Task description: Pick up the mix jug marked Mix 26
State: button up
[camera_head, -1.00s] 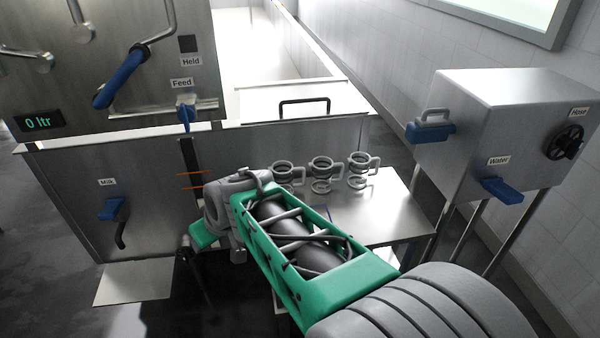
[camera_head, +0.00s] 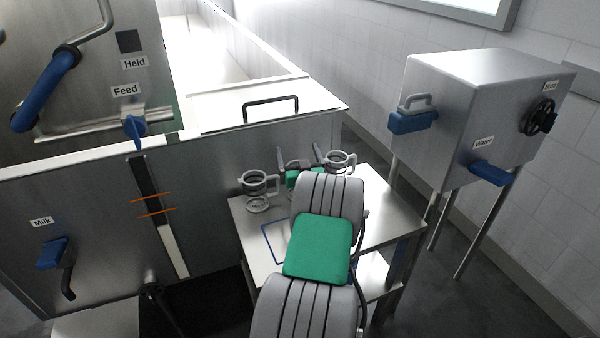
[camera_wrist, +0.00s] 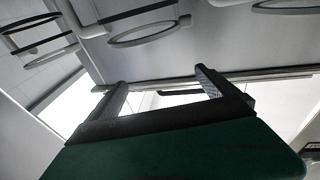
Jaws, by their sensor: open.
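Several clear jugs with grey rims and handles stand on a small steel table (camera_head: 395,222). The left jug (camera_head: 259,186) and the right jug (camera_head: 341,160) show in the head view; my gripper mostly hides the place between them. No Mix marking is readable, so I cannot tell which jug is Mix 26. My gripper (camera_head: 300,157) is at the jugs' row, its fingers spread and pointing toward the tank. In the wrist view, the fingers (camera_wrist: 162,80) are apart with nothing visible between them, and a jug's grey rim (camera_wrist: 143,34) lies above them.
The steel tank with a black lid handle (camera_head: 271,106) stands behind the table. A blue outlined square (camera_head: 275,240) marks the bare table front. The Milk valve (camera_head: 53,253) is at left.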

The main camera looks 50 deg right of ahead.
jog(key=shift+x, duration=0.85)
jog(key=shift+s+d, duration=0.1)
jog(key=shift+s, duration=0.05)
jog(key=c, duration=2.1)
jog(key=shift+o, duration=0.2)
